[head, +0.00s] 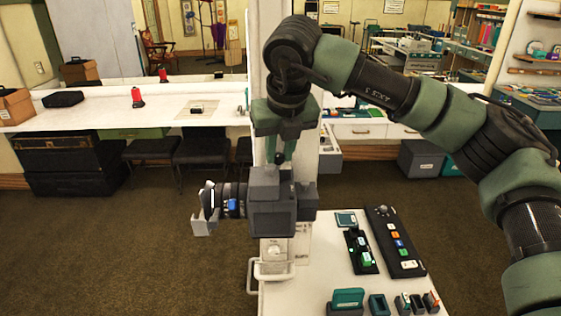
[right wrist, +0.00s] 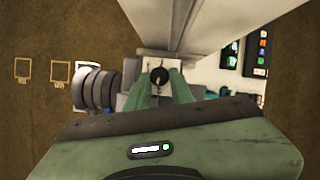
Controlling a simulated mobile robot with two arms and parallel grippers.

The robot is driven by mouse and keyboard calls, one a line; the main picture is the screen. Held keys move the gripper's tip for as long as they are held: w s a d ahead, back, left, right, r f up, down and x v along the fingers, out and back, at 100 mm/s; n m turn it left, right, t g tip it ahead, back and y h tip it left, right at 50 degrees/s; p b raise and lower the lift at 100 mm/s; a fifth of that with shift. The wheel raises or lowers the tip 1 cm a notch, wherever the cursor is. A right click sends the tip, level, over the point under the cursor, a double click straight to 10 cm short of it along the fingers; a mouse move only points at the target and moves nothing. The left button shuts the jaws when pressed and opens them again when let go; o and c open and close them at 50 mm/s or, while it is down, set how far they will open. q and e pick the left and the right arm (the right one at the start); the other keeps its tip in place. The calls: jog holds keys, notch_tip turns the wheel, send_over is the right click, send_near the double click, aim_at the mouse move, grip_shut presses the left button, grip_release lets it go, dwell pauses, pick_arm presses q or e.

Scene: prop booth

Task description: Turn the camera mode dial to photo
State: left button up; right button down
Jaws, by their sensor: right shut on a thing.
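The camera (head: 270,212) is a grey boxy body mounted high at the end of the white counter, its dark lens (head: 232,200) pointing left. The lens also shows in the right wrist view (right wrist: 100,90). My right gripper (head: 280,158) comes down from above onto the camera's top. Its green fingers are shut around a small dark knob, the mode dial (right wrist: 160,76), in the right wrist view. The dial's markings are too small or hidden to read, so I cannot tell its setting. My left gripper is not in view.
The white counter (head: 330,285) holds a black control panel (head: 395,243) with coloured buttons, and several small green and dark items at its front. A long white bench (head: 160,108) stands behind, with dark stools under it. Open brown carpet lies left of the camera.

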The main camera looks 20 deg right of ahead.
jog(key=m+b, duration=0.1)
jog(key=m+h+b, duration=0.1)
jog(key=b, duration=0.1)
jog(key=shift+w+a+f+m, duration=0.1)
jog(key=shift+a+f+m, duration=0.1)
jog(key=shift+m, duration=0.2)
jog(key=m+h+b, duration=0.1)
jog(key=m, duration=0.1)
jog(key=shift+a+r+m, duration=0.1)
jog(key=shift+r+m, duration=0.05)
jog(key=shift+m, duration=0.15)
jog(key=shift+w+r+m+g+b, duration=0.1)
jog(key=shift+m+g+b, duration=0.3)
jog(key=shift+m, duration=0.4)
jog(key=shift+r+m+g+h, duration=0.1)
jog(key=shift+m+g+h, duration=0.2)
jog(key=shift+m+h, duration=0.55)
jog(key=shift+w+m+y, duration=0.1)
jog(key=shift+m+y, duration=0.15)
jog(key=shift+m, duration=0.2)
jog(key=c, duration=1.5)
grip_release()
